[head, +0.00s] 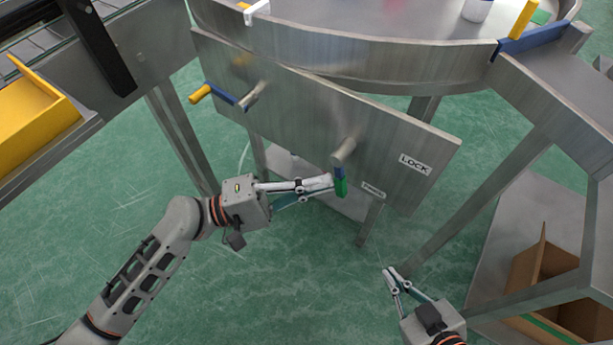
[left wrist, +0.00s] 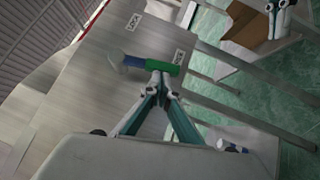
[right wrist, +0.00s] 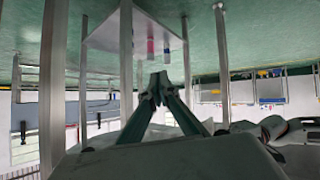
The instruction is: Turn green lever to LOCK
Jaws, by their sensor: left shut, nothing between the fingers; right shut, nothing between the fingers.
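The green lever (head: 341,187) has a blue section by its metal pivot and hangs downward from the upright metal panel. The LOCK label (head: 415,164) is on the panel, up and to the right of the lever's handle. A smaller label (head: 373,189) is lower, just right of the handle. My left gripper (head: 331,182) is shut and empty, its tips at the left side of the green handle. In the left wrist view the tips sit right beside the green handle (left wrist: 162,67); contact is unclear. My right gripper (head: 389,271) is shut and empty, below the panel.
A yellow-handled lever (head: 200,93) is on the panel's left. A round metal table (head: 400,60) stands above the panel. Metal legs stand below and right. A cardboard box (head: 545,280) is on a low shelf at right. Green floor is open at bottom centre.

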